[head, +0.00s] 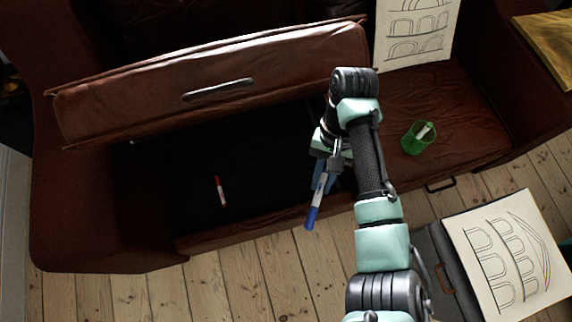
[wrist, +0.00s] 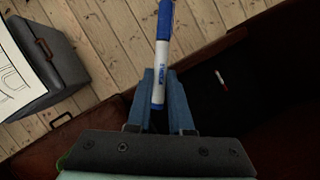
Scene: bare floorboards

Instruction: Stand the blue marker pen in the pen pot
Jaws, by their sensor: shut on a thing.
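The blue marker pen (head: 314,207) has a white barrel and a blue cap, and hangs tilted with its cap down and to the left. My gripper (head: 323,177) is shut on its white barrel, above the front edge of the open sofa compartment. In the wrist view the pen (wrist: 163,50) lies between my blue fingers (wrist: 162,88), its cap pointing away. The green pen pot (head: 417,139) stands on the right sofa seat, to the right of my gripper, with a whitish pen leaning in it. Only a green sliver shows at the wrist view's left edge.
The sofa's left seat (head: 205,90) is raised over a dark compartment (head: 180,170), where a red and white marker (head: 221,191) lies. Arch drawings lean on the backrest (head: 415,32) and lie on a grey case (head: 440,265). Bare floorboards (head: 110,295) run along the front.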

